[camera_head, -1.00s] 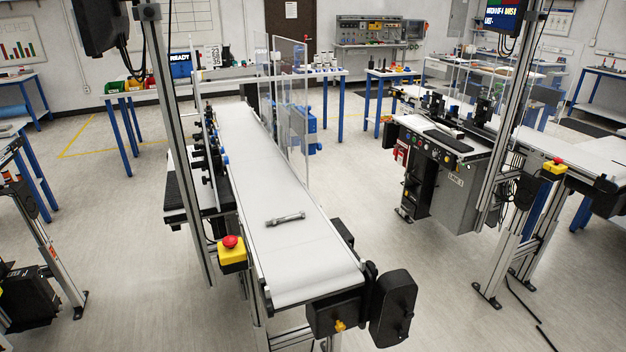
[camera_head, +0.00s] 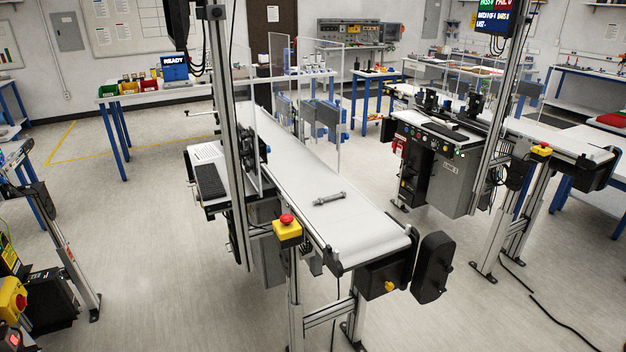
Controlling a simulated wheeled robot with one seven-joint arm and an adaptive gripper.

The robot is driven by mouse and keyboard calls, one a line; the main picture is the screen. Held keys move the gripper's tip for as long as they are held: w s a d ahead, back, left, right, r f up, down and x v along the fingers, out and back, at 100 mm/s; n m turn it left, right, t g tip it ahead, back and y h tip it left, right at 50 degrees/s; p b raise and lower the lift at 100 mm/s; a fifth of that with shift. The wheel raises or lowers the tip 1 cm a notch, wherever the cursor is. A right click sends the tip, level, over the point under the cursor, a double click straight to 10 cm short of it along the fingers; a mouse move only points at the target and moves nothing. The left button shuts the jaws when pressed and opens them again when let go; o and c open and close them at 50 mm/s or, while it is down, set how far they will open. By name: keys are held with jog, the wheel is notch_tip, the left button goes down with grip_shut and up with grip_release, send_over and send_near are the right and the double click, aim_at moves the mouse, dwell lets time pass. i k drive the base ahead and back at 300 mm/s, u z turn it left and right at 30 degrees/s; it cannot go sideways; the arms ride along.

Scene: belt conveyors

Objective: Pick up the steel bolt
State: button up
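The steel bolt (camera_head: 329,198) is a grey metal rod with a head at one end. It lies flat on the white belt of the near conveyor (camera_head: 370,232), towards its near end, slanting slightly up to the right. Nothing covers it and nothing touches it except the belt. My gripper and arm do not show in the head view.
A yellow box with a red emergency button (camera_head: 287,229) is on the conveyor's near left side. A metal post (camera_head: 222,110) and clear panels (camera_head: 333,100) rise along the belt. A second conveyor station (camera_head: 455,160) stands to the right. Open floor (camera_head: 170,270) lies left of the conveyor.

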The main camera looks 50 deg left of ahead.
aim_at(320, 201)
jog(key=u, duration=1.95)
jog(key=i, duration=0.45)
